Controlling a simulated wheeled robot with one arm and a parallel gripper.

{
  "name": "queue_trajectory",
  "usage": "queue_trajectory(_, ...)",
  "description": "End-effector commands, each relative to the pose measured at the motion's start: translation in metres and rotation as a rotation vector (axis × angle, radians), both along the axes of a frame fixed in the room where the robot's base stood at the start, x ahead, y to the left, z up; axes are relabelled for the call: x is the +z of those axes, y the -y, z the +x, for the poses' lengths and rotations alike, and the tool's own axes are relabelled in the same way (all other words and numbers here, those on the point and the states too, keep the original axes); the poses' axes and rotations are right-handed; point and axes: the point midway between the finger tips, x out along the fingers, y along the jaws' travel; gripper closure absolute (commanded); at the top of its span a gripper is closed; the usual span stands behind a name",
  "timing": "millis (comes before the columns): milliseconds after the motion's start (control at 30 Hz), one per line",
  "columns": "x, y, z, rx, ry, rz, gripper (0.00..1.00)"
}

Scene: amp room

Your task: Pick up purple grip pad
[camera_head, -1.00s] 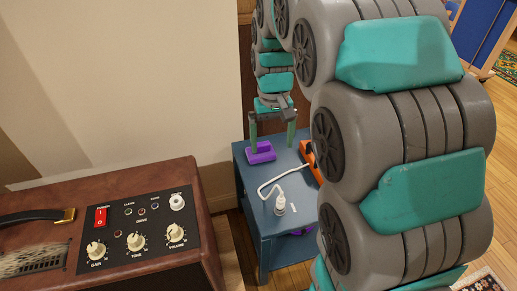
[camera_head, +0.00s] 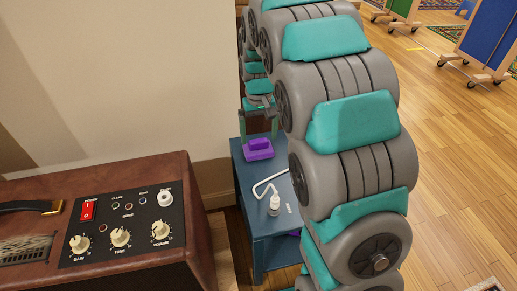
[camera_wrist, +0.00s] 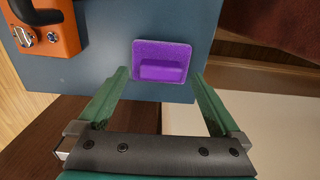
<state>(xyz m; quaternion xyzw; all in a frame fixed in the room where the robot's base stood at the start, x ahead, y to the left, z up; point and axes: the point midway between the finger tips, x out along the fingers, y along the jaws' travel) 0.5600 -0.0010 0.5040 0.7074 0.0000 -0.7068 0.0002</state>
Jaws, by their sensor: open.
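The purple grip pad (camera_head: 258,148) lies on the far part of the blue table (camera_head: 246,182). It is a flat base with a raised block on top. In the wrist view the pad (camera_wrist: 162,62) sits near the table's edge, just ahead of the space between my fingertips. My gripper (camera_wrist: 164,78) is open, with one green finger on each side and nothing between them. In the head view my gripper (camera_head: 259,127) is at the pad's far side, partly hidden by my arm.
An orange device (camera_wrist: 48,27) stands on the table in the wrist view. A white cable with a plug (camera_head: 273,204) lies on the table nearer the camera. A brown amplifier (camera_head: 195,235) with knobs stands at left. A wall rises behind the table.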

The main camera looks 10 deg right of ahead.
Motion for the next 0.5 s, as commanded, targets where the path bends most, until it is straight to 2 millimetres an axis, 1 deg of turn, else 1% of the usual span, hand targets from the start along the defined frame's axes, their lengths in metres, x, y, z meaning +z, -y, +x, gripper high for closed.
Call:
queue_trajectory(33,-0.009,-0.001,0.0,0.0,-0.006,0.0,0.0)
queue_trajectory(100,-0.02,-0.001,0.001,-0.001,-0.005,0.0,0.0)
queue_trajectory(200,-0.029,-0.001,0.001,-0.001,-0.003,0.0,0.0)
queue_trajectory(433,-0.031,-0.001,0.001,0.0,-0.001,0.0,0.0)
queue_trajectory(500,-0.03,-0.001,0.002,0.0,-0.001,0.0,0.08)
